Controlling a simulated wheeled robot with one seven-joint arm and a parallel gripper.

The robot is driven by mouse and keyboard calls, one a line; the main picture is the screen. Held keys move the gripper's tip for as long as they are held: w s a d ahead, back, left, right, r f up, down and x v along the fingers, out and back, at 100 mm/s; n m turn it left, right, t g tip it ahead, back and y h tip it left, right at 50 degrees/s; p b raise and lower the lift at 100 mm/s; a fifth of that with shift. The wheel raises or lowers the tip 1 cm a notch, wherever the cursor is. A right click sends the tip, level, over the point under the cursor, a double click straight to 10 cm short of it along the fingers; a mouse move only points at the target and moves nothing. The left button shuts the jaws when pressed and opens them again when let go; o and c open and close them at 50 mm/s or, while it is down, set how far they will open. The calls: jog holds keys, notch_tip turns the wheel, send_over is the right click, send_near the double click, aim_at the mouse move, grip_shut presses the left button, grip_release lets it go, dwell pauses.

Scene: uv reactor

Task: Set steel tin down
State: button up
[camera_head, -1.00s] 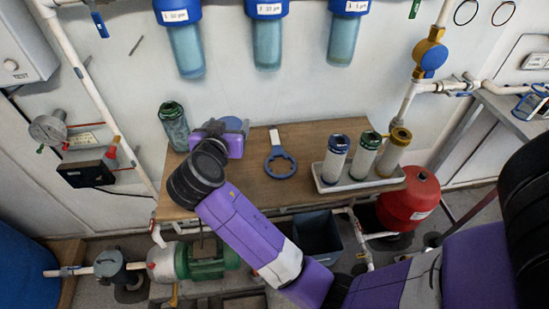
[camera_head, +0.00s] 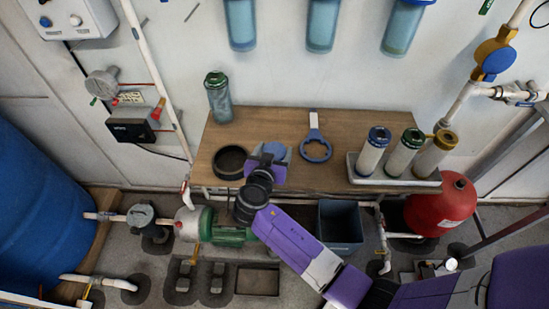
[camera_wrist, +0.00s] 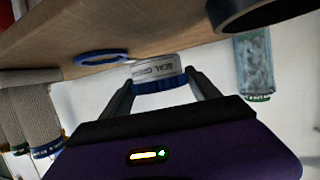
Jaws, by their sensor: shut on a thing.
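The steel tin is a short silver can with a blue lid and "SEAL GREASE" lettering in the wrist view (camera_wrist: 158,70). In the head view its round blue lid (camera_head: 277,150) shows just beyond my gripper (camera_head: 270,157). In the wrist view my gripper's two dark fingers (camera_wrist: 160,84) are shut on either side of the tin. The wrist picture is upside down, so the lid faces up. The tin is over the wooden workbench (camera_head: 262,121), between a black ring and a blue ring wrench. I cannot tell whether its base touches the wood.
The black ring (camera_head: 218,170) lies left of the tin and the blue wrench (camera_head: 316,151) right of it. A green-capped clear housing (camera_head: 218,103) stands at the back left. A white tray (camera_head: 395,184) holds filter cartridges at right. Bare wood lies behind the tin.

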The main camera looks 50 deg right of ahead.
jog(key=shift+f, duration=2.2)
jog(key=shift+f, duration=0.2)
jog(key=o, duration=1.4)
jog(key=shift+r, duration=0.15)
jog(key=shift+r, duration=0.2)
jog(key=shift+b+v, duration=1.35)
jog(key=shift+v, duration=4.65)
